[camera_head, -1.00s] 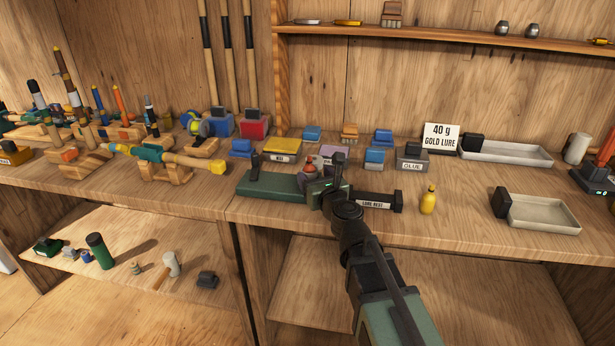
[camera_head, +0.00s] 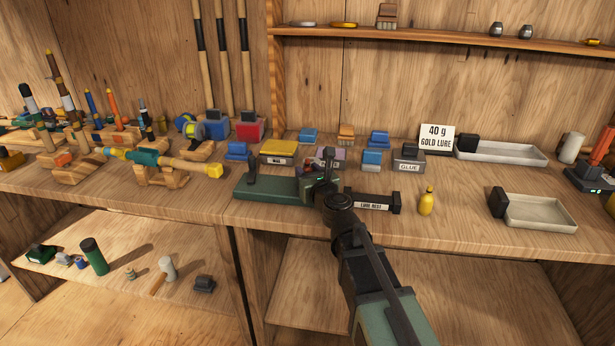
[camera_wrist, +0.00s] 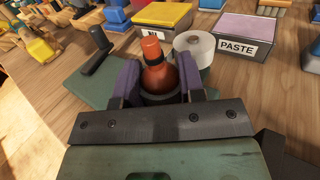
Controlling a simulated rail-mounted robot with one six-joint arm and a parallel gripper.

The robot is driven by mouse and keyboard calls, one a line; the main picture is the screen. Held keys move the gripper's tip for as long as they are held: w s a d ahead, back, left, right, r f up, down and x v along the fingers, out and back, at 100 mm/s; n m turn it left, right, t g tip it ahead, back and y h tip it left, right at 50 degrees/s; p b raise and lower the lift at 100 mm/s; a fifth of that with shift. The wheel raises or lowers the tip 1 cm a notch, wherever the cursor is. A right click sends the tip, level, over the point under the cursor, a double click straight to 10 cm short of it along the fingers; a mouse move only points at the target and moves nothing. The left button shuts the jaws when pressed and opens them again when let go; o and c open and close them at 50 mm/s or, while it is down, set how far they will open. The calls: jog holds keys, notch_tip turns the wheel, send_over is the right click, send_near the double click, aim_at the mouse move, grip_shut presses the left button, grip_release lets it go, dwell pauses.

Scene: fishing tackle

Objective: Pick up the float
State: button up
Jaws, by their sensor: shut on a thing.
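The float (camera_wrist: 158,70) is orange-red with a black band near its top. In the wrist view it stands between the two purple fingers of my gripper (camera_wrist: 159,80), which is shut on it. Its lower end is in or just above a dark round rim, and I cannot tell whether they touch. In the head view my gripper (camera_head: 322,188) is over the right end of a green base (camera_head: 270,188) on the bench, and the arm hides most of the float.
A white spool (camera_wrist: 193,48) stands close behind the float's right side. A paste box (camera_wrist: 245,35) and a yellow-topped box (camera_wrist: 163,16) are behind. A lure rest (camera_head: 372,202) and yellow bottle (camera_head: 426,202) stand to the right. A dark upright post (camera_head: 252,168) rises from the green base.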

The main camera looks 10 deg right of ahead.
notch_tip(320, 180, up, 20)
jog(key=p, duration=2)
